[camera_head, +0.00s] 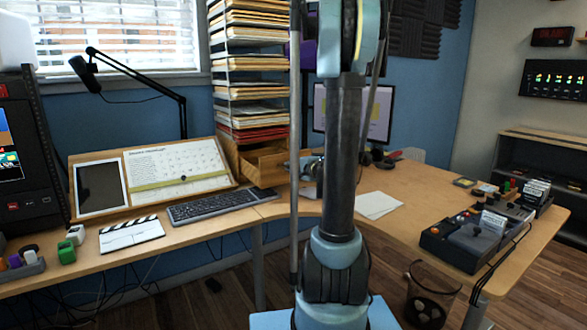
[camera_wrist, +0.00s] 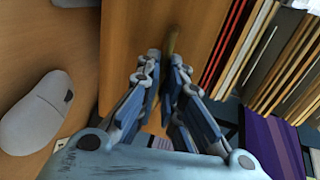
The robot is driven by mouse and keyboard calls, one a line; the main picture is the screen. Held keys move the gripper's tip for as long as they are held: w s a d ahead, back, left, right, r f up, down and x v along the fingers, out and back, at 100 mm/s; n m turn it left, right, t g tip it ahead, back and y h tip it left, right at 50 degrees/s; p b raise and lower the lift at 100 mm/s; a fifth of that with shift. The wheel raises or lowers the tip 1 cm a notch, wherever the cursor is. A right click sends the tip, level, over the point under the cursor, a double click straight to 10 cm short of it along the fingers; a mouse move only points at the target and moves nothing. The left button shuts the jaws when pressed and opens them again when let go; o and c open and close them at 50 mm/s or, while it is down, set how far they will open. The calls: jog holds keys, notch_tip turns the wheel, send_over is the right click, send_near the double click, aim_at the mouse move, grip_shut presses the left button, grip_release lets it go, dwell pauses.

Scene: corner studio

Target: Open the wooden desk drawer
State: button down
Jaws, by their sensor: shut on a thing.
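The wooden desk drawer (camera_head: 268,170) is at the foot of the tall paper rack in the head view. It appears to stand partly out of its wooden housing, but my arm hides its right side. My gripper (camera_head: 308,165) is at the drawer's right end, mostly hidden behind my arm. In the wrist view my gripper (camera_wrist: 167,65) has its fingers closed around a small brass-coloured handle (camera_wrist: 172,40) on the wooden drawer front (camera_wrist: 125,45). The fingertips cover part of the handle.
The rack of papers (camera_head: 250,80) rises above the drawer. A keyboard (camera_head: 222,204) and a calendar board (camera_head: 175,168) lie to its left. A white mouse (camera_wrist: 38,110) is on the desk beside my gripper. Paper sheets (camera_head: 377,205) and a control console (camera_head: 465,243) are to the right.

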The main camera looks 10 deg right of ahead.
jog(key=shift+f, duration=0.1)
jog(key=c, duration=1.8)
grip_release()
jog(key=shift+o, duration=0.2)
jog(key=v, duration=1.1)
jog(key=shift+s+d, duration=0.2)
jog(key=shift+s, duration=0.15)
